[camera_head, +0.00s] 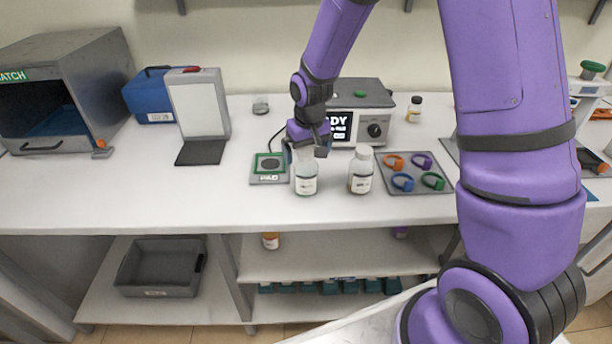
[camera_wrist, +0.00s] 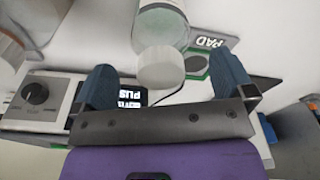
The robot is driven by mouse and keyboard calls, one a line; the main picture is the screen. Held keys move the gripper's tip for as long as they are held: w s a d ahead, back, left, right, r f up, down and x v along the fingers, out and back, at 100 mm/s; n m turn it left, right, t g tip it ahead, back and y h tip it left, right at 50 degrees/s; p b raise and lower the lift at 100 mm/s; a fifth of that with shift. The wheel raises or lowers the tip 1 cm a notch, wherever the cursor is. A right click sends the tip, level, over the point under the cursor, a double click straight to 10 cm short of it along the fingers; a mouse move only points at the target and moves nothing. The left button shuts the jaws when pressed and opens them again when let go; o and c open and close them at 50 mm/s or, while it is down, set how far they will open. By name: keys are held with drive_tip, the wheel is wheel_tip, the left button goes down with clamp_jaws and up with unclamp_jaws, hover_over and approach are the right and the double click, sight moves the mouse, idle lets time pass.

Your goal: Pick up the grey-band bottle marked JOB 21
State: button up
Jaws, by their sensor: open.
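Two white-capped bottles stand side by side on the bench, a left one (camera_head: 306,180) and a right one (camera_head: 361,172). Each carries a white label; the print is too small to read, so I cannot tell which is JOB 21. My gripper (camera_head: 304,154) is open just behind and above the left bottle, partly covering its top. In the wrist view, my gripper (camera_wrist: 165,82) has its blue fingers spread either side of the white cap of one bottle (camera_wrist: 161,40), with gaps on both sides. Part of another bottle (camera_wrist: 25,30) shows at the left edge.
A small pad (camera_head: 269,169) lies left of the bottles. A tray with coloured rings (camera_head: 418,186) lies right. A grey instrument (camera_head: 376,113) with a screen and knob stands behind. The bench front is clear.

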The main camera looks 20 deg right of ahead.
sight(306, 172)
drive_tip(key=f, duration=0.4)
drive_tip(key=shift+w, duration=0.3)
drive_tip(key=c, duration=1.2)
drive_tip(key=shift+r, duration=0.1)
drive_tip(key=shift+c, duration=0.2)
